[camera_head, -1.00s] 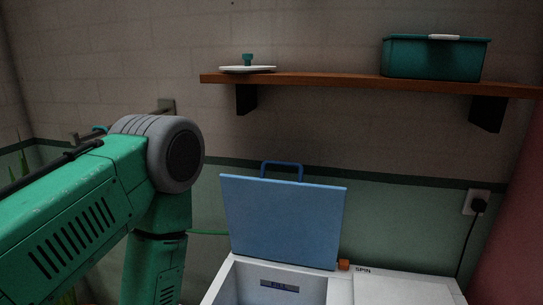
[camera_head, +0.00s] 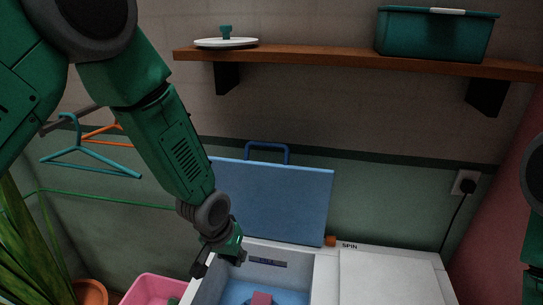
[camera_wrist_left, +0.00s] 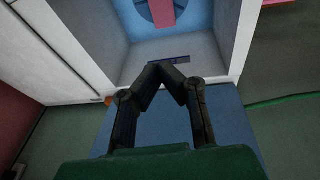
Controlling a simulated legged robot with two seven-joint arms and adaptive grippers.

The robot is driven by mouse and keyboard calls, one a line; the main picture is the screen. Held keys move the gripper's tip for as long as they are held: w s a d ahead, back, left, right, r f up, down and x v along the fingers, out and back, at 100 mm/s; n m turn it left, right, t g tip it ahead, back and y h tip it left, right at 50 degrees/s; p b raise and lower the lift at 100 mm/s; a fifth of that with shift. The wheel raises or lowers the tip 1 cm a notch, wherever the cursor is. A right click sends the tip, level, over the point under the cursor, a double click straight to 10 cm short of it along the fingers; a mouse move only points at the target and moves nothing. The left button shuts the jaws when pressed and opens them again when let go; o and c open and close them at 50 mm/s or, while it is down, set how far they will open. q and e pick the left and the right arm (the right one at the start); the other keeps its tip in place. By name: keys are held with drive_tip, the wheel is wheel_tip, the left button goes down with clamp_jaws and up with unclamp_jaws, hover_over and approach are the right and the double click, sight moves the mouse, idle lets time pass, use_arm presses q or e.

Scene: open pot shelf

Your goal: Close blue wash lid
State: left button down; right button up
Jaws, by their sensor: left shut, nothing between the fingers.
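The blue wash lid (camera_head: 275,200) stands open and upright at the back of the white washer, its blue handle (camera_head: 267,150) at the top edge. In the left wrist view the blue lid (camera_wrist_left: 230,115) shows behind and beside the fingers. My left gripper (camera_head: 208,262) is at the lid's lower left, above the left rim of the wash tub; I cannot tell if it touches the lid. In the wrist view my left gripper (camera_wrist_left: 171,68) is shut and empty, and it hides part of the lid. My right gripper is out of view.
The open wash tub (camera_head: 262,275) has a blue bottom and a reddish part inside. The white spin side (camera_head: 390,275) is on the right. A pink basin (camera_head: 150,290), plant (camera_head: 30,245) and hangers (camera_head: 90,160) are on the left. A shelf (camera_head: 340,62) is above.

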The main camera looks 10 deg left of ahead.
use_arm(q)
drive_tip(key=w+d+r+t, duration=0.15)
drive_tip(key=w+r, duration=0.25)
drive_tip(key=r, duration=0.5)
drive_tip(key=w+d+r+y+p, duration=0.1)
drive_tip(key=w+d+r, duration=0.1)
drive_tip(key=w+r, duration=0.5)
drive_tip(key=w+d+r+t, duration=0.1)
drive_tip(key=w+d+r, duration=0.1)
drive_tip(key=r, duration=0.9)
drive_tip(key=x, duration=0.3)
drive_tip(key=p+x, duration=0.1)
drive_tip(key=x, duration=0.4)
drive_tip(key=shift+w+a+f, duration=0.25)
drive_tip(key=shift+w+a, duration=0.05)
drive_tip(key=shift+a, duration=0.05)
drive_tip(key=shift+w+d+f, duration=0.2)
drive_tip(key=shift+d+f, duration=0.05)
drive_tip(key=shift+f, duration=0.15)
drive_tip(key=shift+a, duration=0.15)
